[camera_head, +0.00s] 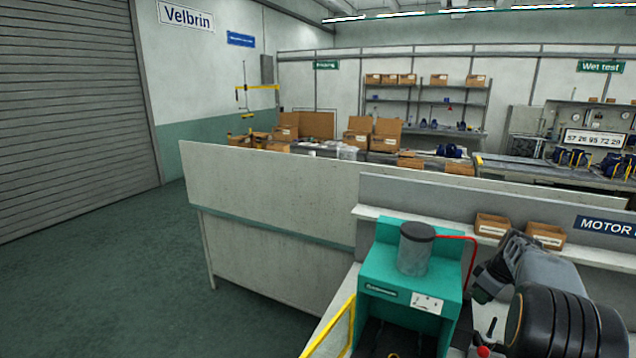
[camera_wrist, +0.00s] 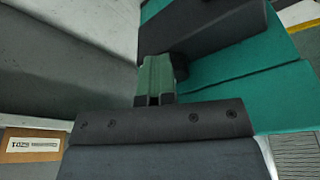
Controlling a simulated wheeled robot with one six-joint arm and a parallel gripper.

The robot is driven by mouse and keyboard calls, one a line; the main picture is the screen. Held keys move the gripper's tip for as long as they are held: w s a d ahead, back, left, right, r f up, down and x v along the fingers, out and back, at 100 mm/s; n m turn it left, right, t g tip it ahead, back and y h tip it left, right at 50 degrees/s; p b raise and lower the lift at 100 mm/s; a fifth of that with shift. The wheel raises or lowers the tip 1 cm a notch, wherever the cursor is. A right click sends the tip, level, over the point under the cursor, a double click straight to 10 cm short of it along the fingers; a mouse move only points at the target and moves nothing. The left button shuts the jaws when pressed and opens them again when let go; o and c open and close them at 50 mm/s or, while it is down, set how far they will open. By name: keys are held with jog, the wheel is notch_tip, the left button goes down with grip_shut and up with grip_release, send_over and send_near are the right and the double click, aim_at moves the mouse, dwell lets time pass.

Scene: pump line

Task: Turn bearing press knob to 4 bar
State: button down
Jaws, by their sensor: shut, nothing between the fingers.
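The bearing press (camera_head: 385,270) is a teal machine on the bench at lower right in the head view. A grey cylinder with a dark cap (camera_head: 416,232) stands on top of it. A white plate (camera_head: 427,303) with small dark marks is on its front; I cannot make out a knob or a pressure reading. Teal surfaces of the press (camera_wrist: 215,80) fill the right of the wrist view, with a dark part above. My gripper (camera_wrist: 157,62) is shut and empty beside these surfaces. In the head view my arm is right of the press.
A red hose (camera_head: 474,255) curves from the press's right side. A red knob-ended part (camera_head: 483,351) is at the bottom edge. Small cardboard bins (camera_head: 491,224) sit on the shelf behind. A yellow rail (camera_head: 335,325) edges the bench's left. Open floor (camera_head: 120,275) lies left.

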jog(key=shift+s+a+f+b, duration=0.3)
jog(key=shift+a+f+b, duration=0.1)
jog(key=shift+f, duration=0.25)
jog(key=shift+s+a+b, duration=0.2)
jog(key=shift+b, duration=0.1)
jog(key=shift+s+a+b, duration=0.25)
jog(key=shift+a+b, duration=0.1)
jog(key=shift+a, duration=0.15)
jog(key=shift+s+a+r, duration=0.1)
jog(key=shift+a, duration=0.1)
jog(key=shift+s+b, duration=0.2)
jog(key=shift+b, duration=0.1)
jog(key=shift+d, duration=0.1)
notch_tip(320, 180, up, 6)
jog(key=p, duration=0.5)
send_over(470, 312)
jog(key=shift+s+d+r, duration=0.2)
jog(key=shift+s+d, duration=0.15)
jog(key=shift+d, duration=0.05)
